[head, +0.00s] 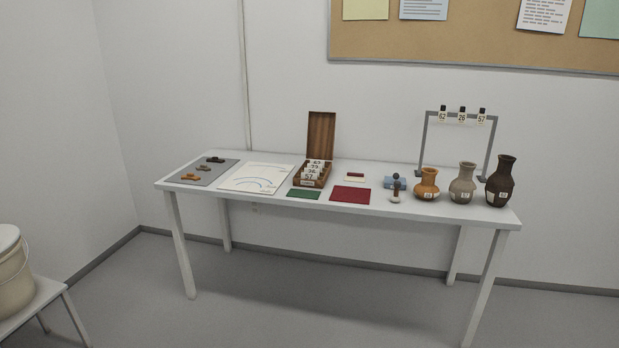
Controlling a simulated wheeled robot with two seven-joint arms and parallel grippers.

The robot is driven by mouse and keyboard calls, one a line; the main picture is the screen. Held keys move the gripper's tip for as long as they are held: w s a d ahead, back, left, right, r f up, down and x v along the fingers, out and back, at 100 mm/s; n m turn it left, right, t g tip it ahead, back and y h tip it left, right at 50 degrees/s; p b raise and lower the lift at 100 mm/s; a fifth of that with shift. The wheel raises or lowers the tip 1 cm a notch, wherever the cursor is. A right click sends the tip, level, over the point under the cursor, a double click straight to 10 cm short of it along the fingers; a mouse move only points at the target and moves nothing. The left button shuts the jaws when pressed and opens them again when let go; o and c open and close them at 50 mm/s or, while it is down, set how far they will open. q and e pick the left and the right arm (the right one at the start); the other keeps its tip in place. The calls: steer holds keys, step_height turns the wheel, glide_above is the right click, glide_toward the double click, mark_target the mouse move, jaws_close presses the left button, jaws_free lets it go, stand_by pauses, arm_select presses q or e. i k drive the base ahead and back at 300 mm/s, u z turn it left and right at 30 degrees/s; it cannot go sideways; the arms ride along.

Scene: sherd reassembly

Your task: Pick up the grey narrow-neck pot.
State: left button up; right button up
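The grey narrow-neck pot (462,184) stands upright near the right end of the white table (270,200). It has a flared rim, a round body and a small white label low on its front. It stands between an orange pot (427,185) on its left and a taller dark brown pot (500,182) on its right. Each of these also bears a label. Neither of my grippers shows in the head view.
A grey frame (457,117) with hanging number tags stands behind the pots. Left of them are a small dark-handled tool (396,187), a red mat (350,195), a green mat (303,194) and an open wooden card box (312,175). A bucket (14,268) stands at far left. The floor before the table is clear.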

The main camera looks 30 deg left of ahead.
mark_target(462, 190)
steer(key=z, duration=0.25)
steer(key=i, duration=1.75)
steer(key=u, duration=0.55)
